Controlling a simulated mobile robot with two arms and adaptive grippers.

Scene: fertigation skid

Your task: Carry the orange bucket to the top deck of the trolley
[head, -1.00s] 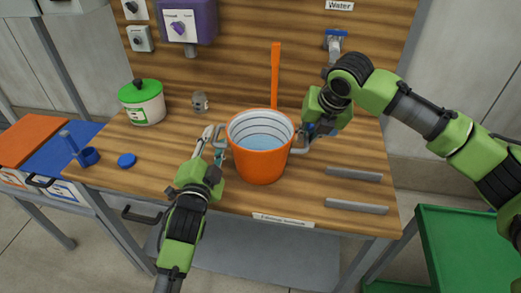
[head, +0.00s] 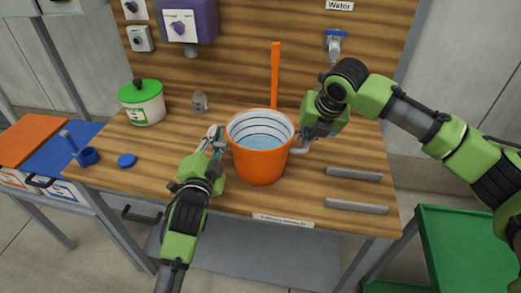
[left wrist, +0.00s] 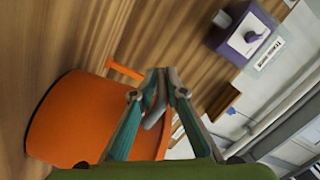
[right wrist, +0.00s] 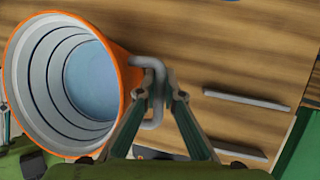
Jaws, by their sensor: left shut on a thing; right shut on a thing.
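The orange bucket (head: 260,164) stands upright on the wooden bench in the head view, with ring marks inside and pale blue liquid at the bottom. It has a grey handle on each side. My left gripper (head: 217,138) is shut on the left handle; the left wrist view shows the fingers (left wrist: 165,82) closed around a grey bar. My right gripper (head: 305,140) is at the right handle; the right wrist view shows its fingers (right wrist: 163,88) shut on the grey loop. The green trolley (head: 465,240) stands at the lower right, partly cut off by the frame.
Two grey bars (head: 354,174) lie on the bench right of the bucket. A white tub with a green lid (head: 142,102), a small jar (head: 200,102) and a blue disc (head: 126,160) are on the left. An upright orange strip (head: 275,75) and a water tap (head: 335,42) are behind.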

